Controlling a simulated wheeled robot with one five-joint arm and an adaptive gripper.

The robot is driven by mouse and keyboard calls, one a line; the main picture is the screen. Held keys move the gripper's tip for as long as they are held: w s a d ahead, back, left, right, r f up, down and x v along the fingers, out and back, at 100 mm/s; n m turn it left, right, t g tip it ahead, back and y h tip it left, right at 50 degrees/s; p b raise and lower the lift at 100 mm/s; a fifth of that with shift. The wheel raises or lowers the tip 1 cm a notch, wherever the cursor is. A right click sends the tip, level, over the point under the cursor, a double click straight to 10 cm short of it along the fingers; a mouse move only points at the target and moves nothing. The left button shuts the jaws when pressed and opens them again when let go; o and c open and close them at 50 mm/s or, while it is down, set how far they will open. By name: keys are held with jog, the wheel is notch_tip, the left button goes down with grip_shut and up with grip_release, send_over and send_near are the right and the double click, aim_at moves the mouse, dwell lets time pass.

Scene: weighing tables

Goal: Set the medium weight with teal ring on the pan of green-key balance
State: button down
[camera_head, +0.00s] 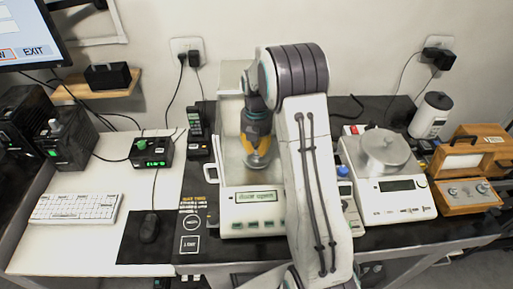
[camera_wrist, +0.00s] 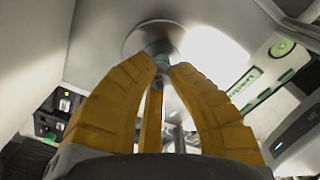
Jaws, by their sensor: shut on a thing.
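The green-key balance (camera_head: 232,222) stands in the middle of the dark table, with a lit display and a row of green keys on its front. My gripper (camera_head: 258,150) is over its pan area (camera_head: 236,176), with the yellow fingers pointing down. The fingers are shut on a silver weight (camera_head: 259,163). A bluish-grey tint shows at the neck; the teal ring is not clear. I cannot tell whether the weight touches the pan.
A second balance (camera_head: 397,207) with a silver pot-like piece (camera_head: 385,150) stands to the right. Wooden boxes (camera_head: 470,195) and a white canister (camera_head: 430,115) are farther right. A keyboard (camera_head: 77,208), a mouse (camera_head: 149,228) and a small green-display box (camera_head: 152,153) are to the left.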

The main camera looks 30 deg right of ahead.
jog(key=c, duration=1.3)
grip_release()
jog(key=shift+f, duration=0.1)
jog(key=s+a+r+m+t+p, duration=0.15)
jog(key=r+p, duration=0.25)
jog(key=r, duration=0.6)
jog(key=s+a+r+m+g+p, duration=0.1)
jog(key=s+a+r+m+p, duration=0.15)
jog(key=r+p, duration=0.45)
jog(key=s+a+r+m+t+b, duration=0.1)
jog(key=s+a+r+m+t, duration=0.1)
jog(key=s+m, duration=0.7)
jog(key=s+a+r+m+t+b, duration=0.1)
jog(key=s+a+r+m, duration=0.3)
jog(key=s+m, duration=0.5)
jog(key=shift+s+r+t, duration=0.55)
jog(key=shift+s+r, duration=0.65)
jog(key=shift+s, duration=1.1)
jog(key=shift+w+f+b, duration=0.1)
jog(key=shift+f+b, duration=0.3)
jog(key=shift+b, duration=0.15)
